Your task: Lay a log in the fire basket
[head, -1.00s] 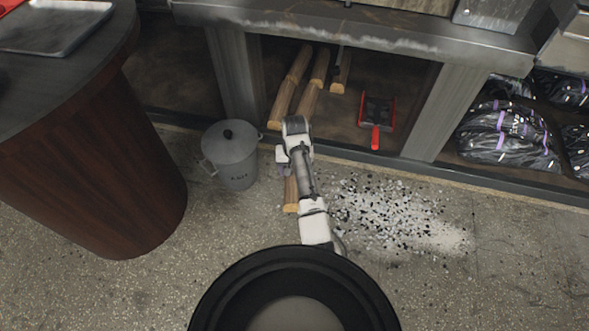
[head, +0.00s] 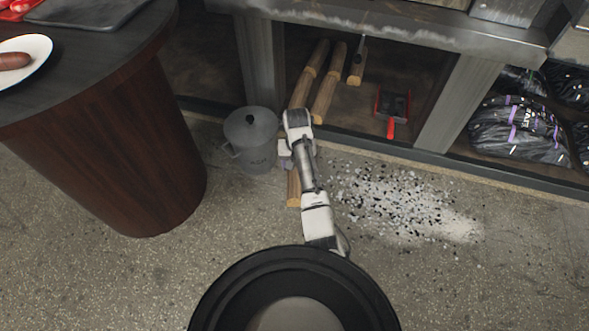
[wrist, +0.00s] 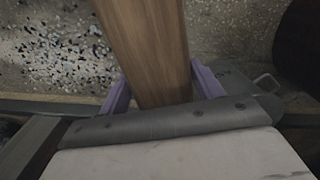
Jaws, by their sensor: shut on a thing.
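My gripper (wrist: 160,92) is shut on a brown wooden log (wrist: 150,40), with a purple finger on each side of it. In the head view the log's lower end (head: 294,190) shows beside my arm above the speckled floor, and the rest is hidden by the arm. Other logs lie on the low shelf under the bench: one on the left (head: 311,70), one in the middle (head: 328,90) and a shorter-looking one on the right (head: 356,68). I see no fire basket in these views.
A lidded grey metal bin (head: 251,142) stands just left of my arm. A dark wood counter (head: 130,150) fills the left, with a plate (head: 38,46) and sausage on it. A red dustpan (head: 393,106) and black bags (head: 518,135) are under the bench. Ash and debris (head: 395,200) cover the floor right.

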